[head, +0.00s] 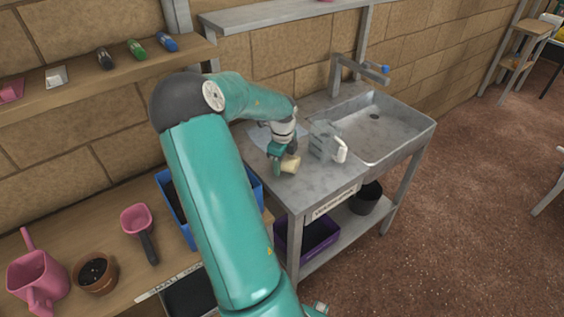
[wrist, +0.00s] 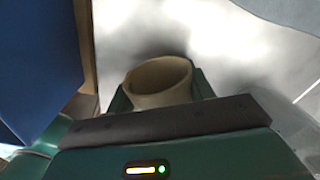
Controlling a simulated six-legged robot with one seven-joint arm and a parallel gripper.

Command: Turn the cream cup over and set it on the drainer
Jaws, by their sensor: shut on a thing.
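The cream cup (head: 290,164) is in my gripper (head: 279,160), low over the metal worktop left of the sink. In the head view it looks tilted on its side. The wrist view shows its round open mouth (wrist: 158,78) between the green fingers of my gripper (wrist: 160,92). I cannot tell whether the cup touches the metal. The flat metal surface (head: 298,190) beside the sink looks like the drainer. Part of it is hidden by my arm.
A grey holder (head: 322,140) with a white item (head: 340,150) stands close right of the cup. A pale sheet (head: 262,139) lies behind my gripper. The sink basin (head: 385,125) and tap (head: 350,70) are further right. A blue crate (head: 172,205) stands left.

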